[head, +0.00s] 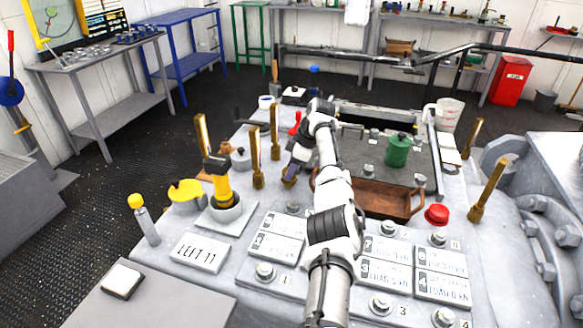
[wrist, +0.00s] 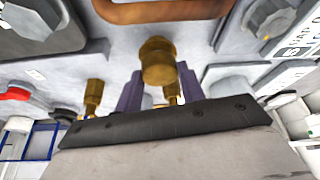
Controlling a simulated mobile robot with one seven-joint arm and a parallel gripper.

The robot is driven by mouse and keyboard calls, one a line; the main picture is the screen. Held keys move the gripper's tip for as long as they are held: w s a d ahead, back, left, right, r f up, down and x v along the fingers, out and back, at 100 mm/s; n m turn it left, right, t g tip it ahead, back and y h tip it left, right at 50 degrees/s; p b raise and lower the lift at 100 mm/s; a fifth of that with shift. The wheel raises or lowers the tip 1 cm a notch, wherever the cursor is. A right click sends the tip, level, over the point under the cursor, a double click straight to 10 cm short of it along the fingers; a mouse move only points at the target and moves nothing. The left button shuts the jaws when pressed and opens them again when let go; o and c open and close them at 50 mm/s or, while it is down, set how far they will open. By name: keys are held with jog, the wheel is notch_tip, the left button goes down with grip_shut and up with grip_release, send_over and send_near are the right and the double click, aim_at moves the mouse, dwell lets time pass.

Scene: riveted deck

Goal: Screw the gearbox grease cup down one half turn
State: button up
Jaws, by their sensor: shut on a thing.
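The brass grease cup (wrist: 158,62) shows in the wrist view as a round-topped brass piece between my gripper's two purple fingers. My gripper (wrist: 160,88) is shut on it. In the head view my gripper (head: 290,180) is low over the grey gearbox top (head: 225,270), left of the brown tray; the cup is hidden there by the gripper and arm. How far the cup is screwed down cannot be told.
Upright brass posts (head: 257,163) stand close left of my gripper. A brown tray (head: 385,200), a green canister (head: 398,151) and a red cap (head: 436,215) lie to the right. A yellow-handled tool (head: 219,182) stands at left. Label plates (head: 277,234) and bolts cover the front.

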jog(key=shift+m+p, duration=0.3)
jog(key=shift+p, duration=0.05)
